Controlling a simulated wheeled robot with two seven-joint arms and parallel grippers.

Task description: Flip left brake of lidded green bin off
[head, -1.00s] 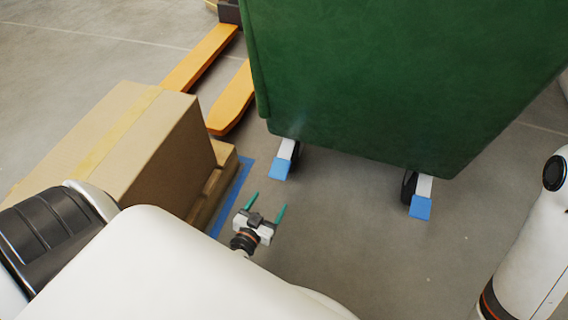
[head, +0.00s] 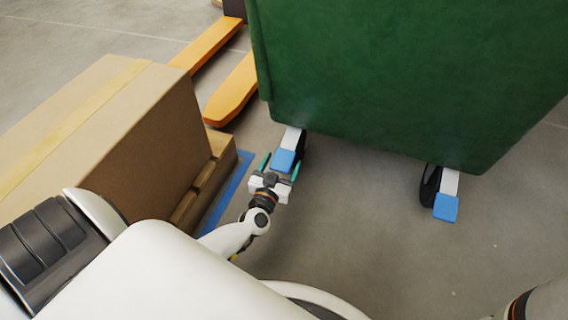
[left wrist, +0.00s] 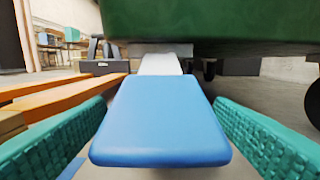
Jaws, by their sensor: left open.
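The green bin (head: 400,80) stands on its casters at the upper right of the head view. Its left brake is a blue pedal (head: 283,160) on a white bracket by the left caster. The right brake is a like blue pedal (head: 445,208). My left gripper (head: 281,166) is open, its teal fingers on either side of the left pedal. In the left wrist view the blue pedal (left wrist: 160,120) fills the middle between the fingertips, with a gap on each side. I cannot tell whether anything touches it. My right gripper is out of view.
A cardboard box (head: 130,135) on a wooden pallet (head: 212,178) stands close to the left of my left arm. Blue floor tape (head: 230,190) runs beside it. Orange pallet-jack forks (head: 232,92) lie behind. The floor between the two casters is clear.

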